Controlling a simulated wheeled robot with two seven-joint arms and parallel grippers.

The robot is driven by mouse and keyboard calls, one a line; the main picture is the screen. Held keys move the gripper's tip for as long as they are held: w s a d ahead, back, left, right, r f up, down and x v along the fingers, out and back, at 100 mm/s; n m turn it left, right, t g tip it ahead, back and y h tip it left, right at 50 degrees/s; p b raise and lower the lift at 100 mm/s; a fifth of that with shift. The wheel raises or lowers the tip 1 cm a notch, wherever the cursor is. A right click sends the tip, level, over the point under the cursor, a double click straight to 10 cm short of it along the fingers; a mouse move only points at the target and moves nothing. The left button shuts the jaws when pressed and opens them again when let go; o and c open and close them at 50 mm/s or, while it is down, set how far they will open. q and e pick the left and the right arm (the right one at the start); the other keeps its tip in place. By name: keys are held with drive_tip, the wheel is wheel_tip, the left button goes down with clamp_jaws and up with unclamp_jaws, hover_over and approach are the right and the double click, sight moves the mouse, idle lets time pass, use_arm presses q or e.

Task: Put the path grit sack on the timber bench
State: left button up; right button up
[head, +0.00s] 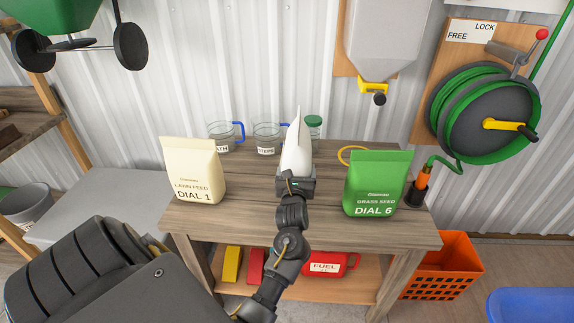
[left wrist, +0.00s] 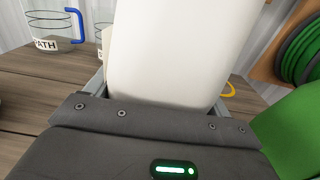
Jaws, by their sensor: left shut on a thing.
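A plain white sack (head: 297,148), seen edge-on with no label showing, stands upright over the middle of the timber bench (head: 250,216). My left gripper (head: 296,182) is shut on it from the near side. In the left wrist view the white sack (left wrist: 168,45) fills the space between the two fingers (left wrist: 163,92). Its lower end is hidden by the gripper, so I cannot tell whether it touches the bench top. My right gripper is not in view.
A cream lawn feed bag (head: 193,172) stands left of the gripper and a green grass seed bag (head: 377,183) stands right. A hopper (head: 385,40) hangs above. Bare planks show between bags.

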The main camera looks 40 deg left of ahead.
use_arm(q)
drive_tip(key=shift+w+f, duration=0.6)
drive_tip(key=shift+w, duration=0.15)
drive_tip(key=shift+w+f, duration=0.15)
drive_tip(key=shift+f, duration=0.2)
wheel_tip(320, 180, down, 3)
drive_tip(key=shift+a+r+p, duration=0.1)
drive_tip(key=shift+r+p, duration=0.1)
drive_tip(key=shift+p, duration=0.35)
drive_tip(key=shift+f, duration=0.1)
drive_tip(key=shift+f, duration=0.15)
